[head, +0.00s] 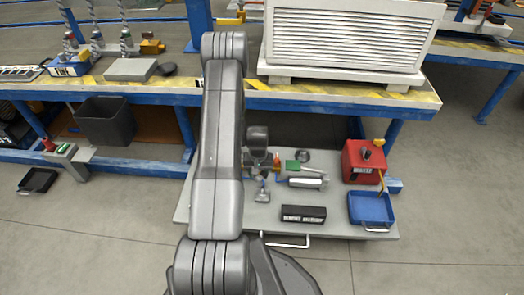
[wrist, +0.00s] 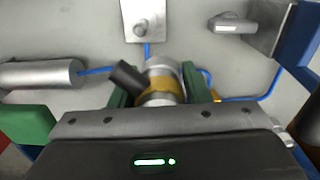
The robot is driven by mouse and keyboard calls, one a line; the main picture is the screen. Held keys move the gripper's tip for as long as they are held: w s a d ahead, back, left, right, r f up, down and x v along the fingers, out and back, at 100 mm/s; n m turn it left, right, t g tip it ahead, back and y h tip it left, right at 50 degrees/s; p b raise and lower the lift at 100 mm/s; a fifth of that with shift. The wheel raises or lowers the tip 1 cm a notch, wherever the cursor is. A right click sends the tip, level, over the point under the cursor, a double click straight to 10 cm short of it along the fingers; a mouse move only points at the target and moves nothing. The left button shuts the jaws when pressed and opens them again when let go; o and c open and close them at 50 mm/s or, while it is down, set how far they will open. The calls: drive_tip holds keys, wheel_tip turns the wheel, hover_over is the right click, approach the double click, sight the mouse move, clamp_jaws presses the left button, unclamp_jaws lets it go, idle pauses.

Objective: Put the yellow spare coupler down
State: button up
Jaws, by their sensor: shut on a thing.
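The spare coupler (wrist: 160,90), a metal fitting with a yellow band and a dark stub sticking out to its left, sits between the two green finger pads of my gripper (wrist: 157,92) in the wrist view. The gripper is shut on it. A grey surface with a blue hose lies behind the coupler; I cannot tell whether the coupler touches it. In the head view my arm reaches over the low grey platform (head: 340,222), and the wrist (head: 257,138) largely hides the grip.
The platform holds a red box (head: 358,165), a blue tray (head: 370,208), a black box (head: 303,213), a silver cylinder (head: 305,183) and a green block (head: 293,166). A blue-framed workbench (head: 330,98) overhangs its back. Bare platform shows toward the front.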

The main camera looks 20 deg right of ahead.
drive_tip(key=w+d+f+b, duration=0.1)
drive_tip(key=w+d, duration=0.1)
drive_tip(key=w, duration=0.3)
drive_tip(key=w+d+f+b, duration=0.1)
drive_tip(key=w+d+b, duration=0.1)
drive_tip(key=w, duration=0.4)
drive_tip(key=w+d+f+b, duration=0.1)
drive_tip(key=w+d+b, duration=0.1)
drive_tip(key=w+d, duration=0.2)
drive_tip(key=shift+w, duration=0.85)
drive_tip(key=shift+f+b, duration=0.5)
drive_tip(key=shift+f, duration=1.5)
drive_tip(key=shift+f, duration=0.15)
drive_tip(key=o, duration=1.1)
wheel_tip(320, 180, up, 12)
drive_tip(key=p, duration=0.4)
